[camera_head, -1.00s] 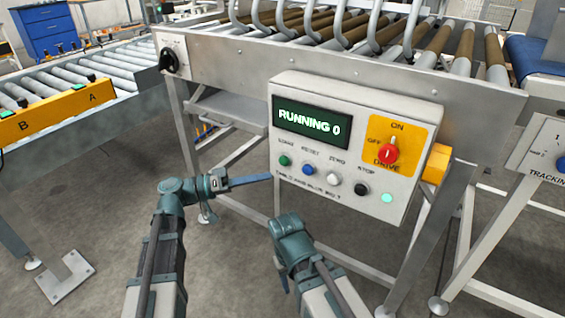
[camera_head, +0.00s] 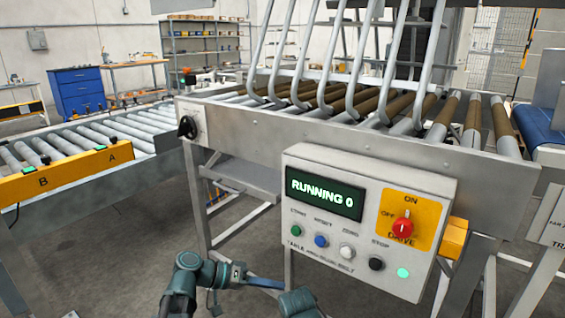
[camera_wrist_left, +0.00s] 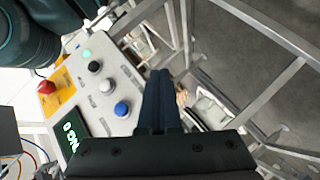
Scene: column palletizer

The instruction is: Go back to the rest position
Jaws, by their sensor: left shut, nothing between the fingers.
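My left gripper (camera_head: 265,283) is low in the head view, below and left of the control box, with its fingers together and nothing between them. In the left wrist view its dark fingers (camera_wrist_left: 160,100) lie side by side, apart from the box. My right arm (camera_head: 299,303) shows only as a piece at the bottom edge; its fingertips are not visible. The control box (camera_head: 290,262) has a green display (camera_head: 324,193) reading "RUNNING 0", a red drive knob (camera_head: 402,226) on a yellow plate, several push buttons and a lit green lamp (camera_head: 403,272).
A roller table (camera_head: 330,130) stands behind the box. A roller conveyor (camera_head: 90,215) with a yellow A/B plate is at left. Metal legs (camera_head: 197,200) stand beside my left arm. Grey floor (camera_head: 110,255) is open at lower left. A blue cabinet (camera_head: 78,92) stands far back.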

